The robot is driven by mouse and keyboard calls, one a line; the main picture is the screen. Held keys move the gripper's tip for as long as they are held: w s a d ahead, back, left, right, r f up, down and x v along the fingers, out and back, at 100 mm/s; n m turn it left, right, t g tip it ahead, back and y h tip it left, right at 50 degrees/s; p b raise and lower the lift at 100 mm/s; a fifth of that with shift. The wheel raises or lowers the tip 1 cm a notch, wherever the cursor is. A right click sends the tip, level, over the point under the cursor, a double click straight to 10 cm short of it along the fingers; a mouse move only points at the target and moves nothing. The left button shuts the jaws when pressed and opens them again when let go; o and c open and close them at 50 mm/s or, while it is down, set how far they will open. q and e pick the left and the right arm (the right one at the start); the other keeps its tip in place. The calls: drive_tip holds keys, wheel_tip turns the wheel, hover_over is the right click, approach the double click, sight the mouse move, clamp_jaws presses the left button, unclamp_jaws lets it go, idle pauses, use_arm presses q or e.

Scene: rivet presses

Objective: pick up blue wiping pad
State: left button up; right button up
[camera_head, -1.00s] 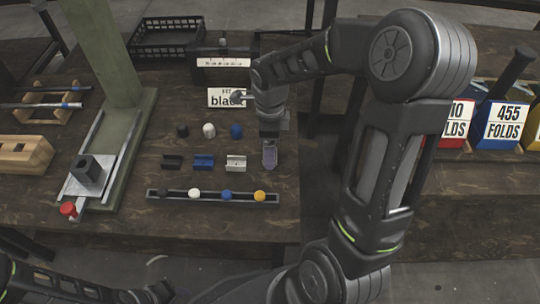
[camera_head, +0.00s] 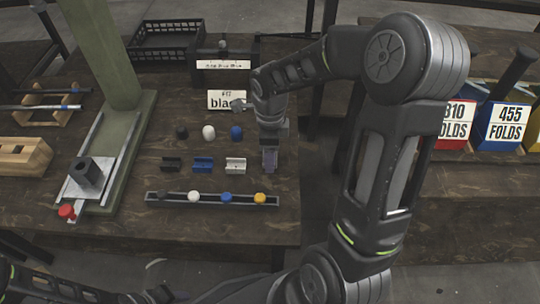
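Three small blue things could be the blue wiping pad, and I cannot tell which is: a blue grooved block (camera_head: 203,163) in the middle row, a blue rounded piece (camera_head: 236,132) behind it, and a blue round piece (camera_head: 226,197) in the long narrow tray (camera_head: 175,200). My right gripper (camera_head: 270,160) points down over the table, right of the white grooved block (camera_head: 235,164) and apart from the blue things. Its fingers are small and dark, and their gap is unclear. My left gripper (camera_head: 158,293) is low at the bottom edge, mostly unclear, away from the table objects.
Black and white pieces stand beside the blue ones. A green press (camera_head: 110,60) with a dark block (camera_head: 87,172) and red knob (camera_head: 66,211) stands left. A sign (camera_head: 228,100) and black crate (camera_head: 165,42) are behind. Labelled bins (camera_head: 500,125) are right.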

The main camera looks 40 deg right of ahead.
drive_tip(key=c, duration=1)
drive_tip(key=shift+r, duration=0.1)
wheel_tip(320, 180, up, 10)
drive_tip(key=p, duration=0.3)
